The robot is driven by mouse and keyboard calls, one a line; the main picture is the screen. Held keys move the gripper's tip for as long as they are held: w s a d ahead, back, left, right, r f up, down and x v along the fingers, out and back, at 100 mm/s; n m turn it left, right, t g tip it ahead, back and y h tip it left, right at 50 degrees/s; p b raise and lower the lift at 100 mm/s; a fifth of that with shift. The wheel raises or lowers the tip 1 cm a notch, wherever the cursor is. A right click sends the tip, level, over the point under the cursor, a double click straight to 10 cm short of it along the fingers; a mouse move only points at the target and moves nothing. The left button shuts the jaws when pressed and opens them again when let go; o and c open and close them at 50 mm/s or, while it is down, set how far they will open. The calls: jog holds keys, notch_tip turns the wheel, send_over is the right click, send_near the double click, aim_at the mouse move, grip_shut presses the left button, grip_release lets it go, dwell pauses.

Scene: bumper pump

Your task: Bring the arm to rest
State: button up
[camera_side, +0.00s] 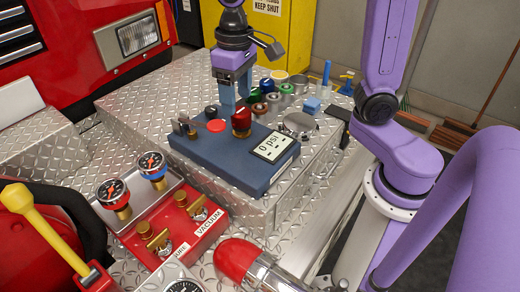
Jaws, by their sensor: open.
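My gripper (234,100) hangs fingers-down over the diamond-plate bench, just behind a blue box with a display (215,150). Its blue fingers are open, with no object visible between them. A red knob (241,122) on the box stands in front of and close to the fingers; I cannot tell whether they touch. My purple arm rises from its base at the right and reaches in from the top of the picture.
Several small coloured caps and rings (275,98) lie right of the gripper. A blue bottle (326,75) stands farther back. Two gauges (112,194) and a red valve panel (180,238) are at front left. Bare plate (150,95) lies left of the gripper.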

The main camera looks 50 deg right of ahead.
jog(key=s+d+f+n, duration=0.2)
jog(key=s+n, duration=0.3)
jog(key=s, duration=0.4)
jog(key=s+d+f+n, duration=0.3)
jog(key=s+n, duration=0.2)
jog(key=s, duration=0.5)
jog(key=shift+s+d+f, duration=0.3)
jog(key=shift+f, duration=0.1)
